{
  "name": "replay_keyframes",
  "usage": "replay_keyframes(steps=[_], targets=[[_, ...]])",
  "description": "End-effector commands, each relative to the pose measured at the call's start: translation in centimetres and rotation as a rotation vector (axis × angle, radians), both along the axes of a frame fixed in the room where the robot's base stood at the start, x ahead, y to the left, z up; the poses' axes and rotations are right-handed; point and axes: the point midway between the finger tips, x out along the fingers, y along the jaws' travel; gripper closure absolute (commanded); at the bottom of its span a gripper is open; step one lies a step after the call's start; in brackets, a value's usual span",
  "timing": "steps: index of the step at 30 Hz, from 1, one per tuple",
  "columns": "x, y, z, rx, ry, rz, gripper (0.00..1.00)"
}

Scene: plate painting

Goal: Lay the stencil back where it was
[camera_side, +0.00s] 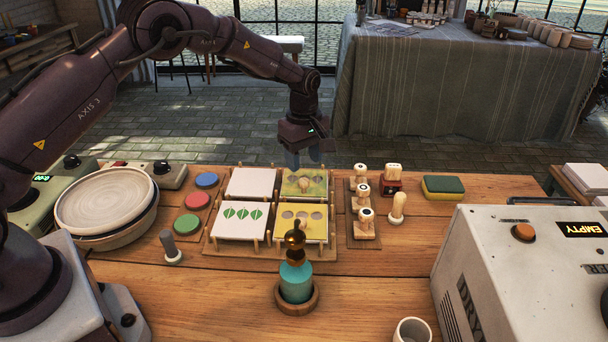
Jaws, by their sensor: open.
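A yellow-green stencil (290,188) with a pale knob lies in the back right bay of the wooden rack (213,244). Its surface looks smeared with green. A second yellow stencil (318,236) with round openings lies in the front right bay; a green bottle's top partly covers it. My gripper (306,158) hangs above and just behind the back right stencil, pointing down. Its fingers are pale and hard to make out; it is open and nothing shows between them.
A white tile with green leaf shapes (238,232) lies front left in the rack, a blank white tile (252,183) behind it. Stamps (365,232) stand right, paint pads (197,201) left. The green bottle (296,284) stands in front. A grey machine (490,245) fills the right.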

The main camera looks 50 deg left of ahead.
Motion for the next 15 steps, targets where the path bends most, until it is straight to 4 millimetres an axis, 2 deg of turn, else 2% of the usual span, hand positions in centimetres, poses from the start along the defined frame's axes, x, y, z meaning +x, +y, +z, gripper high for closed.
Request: replay_keyframes(steps=[1,6,10,15], targets=[[0.1,0.0,1.2,0.001,-0.003,0.0,0.48],[0.0,0.0,4.0,0.0,-0.001,0.0,0.48],[0.0,0.0,5.1,0.0,0.0,0.0,0.48],[0.0,0.0,5.5,0.0,0.001,-0.001,0.48]])
